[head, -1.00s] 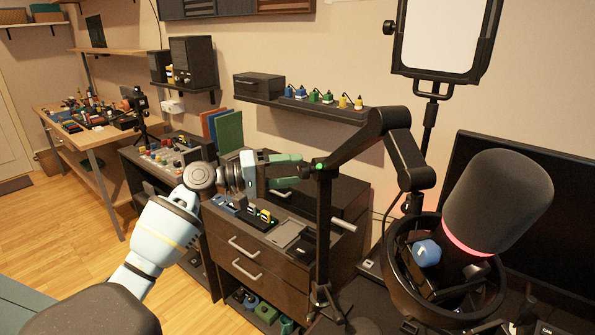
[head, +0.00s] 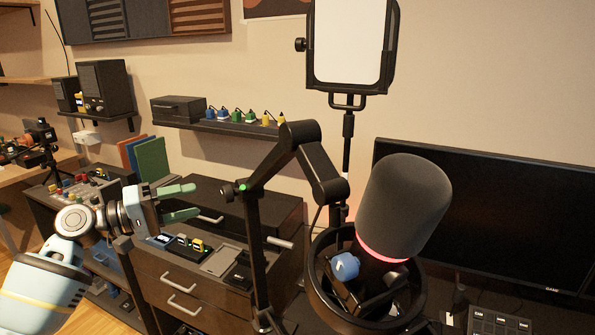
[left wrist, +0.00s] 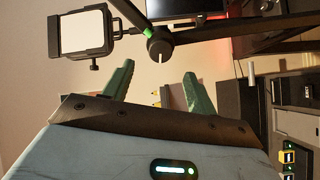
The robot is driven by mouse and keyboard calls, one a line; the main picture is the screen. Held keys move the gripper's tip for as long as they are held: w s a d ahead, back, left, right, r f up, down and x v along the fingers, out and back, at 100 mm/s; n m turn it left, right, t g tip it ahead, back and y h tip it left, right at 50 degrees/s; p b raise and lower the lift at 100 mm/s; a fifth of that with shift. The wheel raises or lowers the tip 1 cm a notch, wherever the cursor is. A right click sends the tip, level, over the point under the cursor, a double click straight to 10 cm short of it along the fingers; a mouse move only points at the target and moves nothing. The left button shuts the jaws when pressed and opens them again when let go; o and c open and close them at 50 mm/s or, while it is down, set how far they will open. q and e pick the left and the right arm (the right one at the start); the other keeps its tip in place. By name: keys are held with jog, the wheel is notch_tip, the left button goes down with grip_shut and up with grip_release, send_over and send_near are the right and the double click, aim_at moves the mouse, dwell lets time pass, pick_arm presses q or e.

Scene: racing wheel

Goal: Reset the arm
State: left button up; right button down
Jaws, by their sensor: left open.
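My left gripper (head: 197,200) is open and empty in the left half of the head view, above the dark drawer cabinet. Its two green fingers point right, toward the upright of the black microphone arm (head: 254,250), with a visible gap between them. The microphone arm rises, bends at a joint and comes down at the right to a large grey microphone (head: 404,205) with a red ring. In the left wrist view my green fingers (left wrist: 158,72) stand apart with nothing between them, and part of the black arm (left wrist: 160,46) shows beyond. My right gripper is not in view.
A light panel (head: 352,45) on a stand is behind the microphone arm. A dark monitor (head: 490,215) stands at the right. The drawer cabinet (head: 175,265) holds small items on top. A wall shelf (head: 225,127) carries a box and colourful plugs.

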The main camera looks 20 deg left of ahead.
pick_arm(q)
jog(key=s+d+f+m+g+y, duration=0.25)
jog(key=s+d+f, duration=0.25)
jog(key=f, duration=0.5)
jog(key=s+d+f+m+g+y, duration=0.1)
jog(key=s+d+f+g, duration=0.3)
jog(key=f, duration=0.6)
jog(key=s+d+f+m+g+y, duration=0.15)
jog(key=s+d+f, duration=0.35)
jog(key=f, duration=0.5)
jog(key=s+d+f+m+g+y, duration=0.1)
jog(key=s+d+f+g+y, duration=0.15)
jog(key=s, duration=0.95)
jog(key=s+d+f+m+g+y, duration=0.2)
jog(key=s+f+y, duration=0.15)
jog(key=s, duration=0.75)
jog(key=w+d+f+t+h, duration=0.1)
jog(key=w+d+f+t, duration=0.1)
jog(key=w+f+t, duration=0.4)
notch_tip(320, 180, down, 4)
jog(key=shift+w+d+r+t, duration=0.15)
jog(key=shift+w+d+t, duration=0.2)
jog(key=shift+t, duration=0.7)
